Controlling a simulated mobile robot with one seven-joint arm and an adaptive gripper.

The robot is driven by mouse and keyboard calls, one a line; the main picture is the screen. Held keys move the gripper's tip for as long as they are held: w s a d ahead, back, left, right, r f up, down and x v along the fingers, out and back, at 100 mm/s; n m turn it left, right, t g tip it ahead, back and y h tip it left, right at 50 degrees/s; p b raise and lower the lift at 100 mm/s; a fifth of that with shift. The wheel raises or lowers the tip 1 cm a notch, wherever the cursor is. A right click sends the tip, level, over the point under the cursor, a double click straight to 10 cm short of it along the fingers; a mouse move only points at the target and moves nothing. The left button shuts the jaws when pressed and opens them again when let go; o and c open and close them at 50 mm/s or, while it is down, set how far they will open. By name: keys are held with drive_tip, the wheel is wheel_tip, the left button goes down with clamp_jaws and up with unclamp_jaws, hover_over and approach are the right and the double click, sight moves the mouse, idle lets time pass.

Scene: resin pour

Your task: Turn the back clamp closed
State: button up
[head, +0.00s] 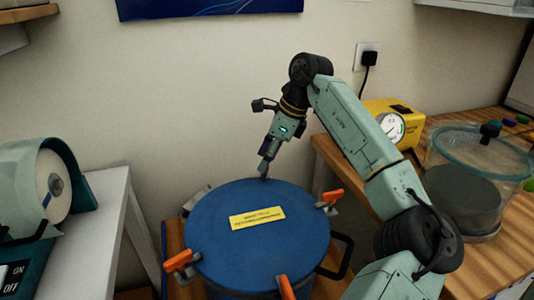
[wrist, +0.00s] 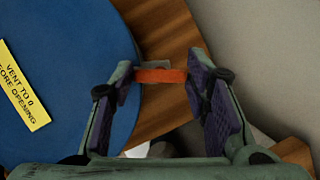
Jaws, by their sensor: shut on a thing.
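The pressure pot's round blue lid (head: 262,245) carries a yellow label (head: 257,217). My gripper (head: 264,170) reaches down at the lid's back edge in the head view. In the wrist view, the orange handle of the back clamp (wrist: 161,76) lies crosswise between the two dark finger pads of my gripper (wrist: 162,66), just beyond the blue lid's rim (wrist: 128,75). The fingers are shut on this handle. In the head view the back clamp's handle is hidden. Other orange-handled clamps show at the right (head: 333,196), front (head: 286,287) and left (head: 178,261) of the rim.
A wall stands close behind the pot. A wooden bench (head: 475,262) at right holds a clear lidded chamber (head: 470,190) and a yellow gauged pump (head: 405,118). A white table (head: 88,235) at left holds a teal machine (head: 75,180). My arm spans the right side.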

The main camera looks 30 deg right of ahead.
drive_tip(key=shift+n, duration=0.5)
drive_tip(key=o, duration=1.2)
drive_tip(key=shift+c, duration=0.2)
drive_tip(key=shift+r, duration=0.1)
drive_tip(key=v, duration=1.1)
drive_tip(key=shift+d+r, duration=0.25)
drive_tip(key=shift+r, duration=0.1)
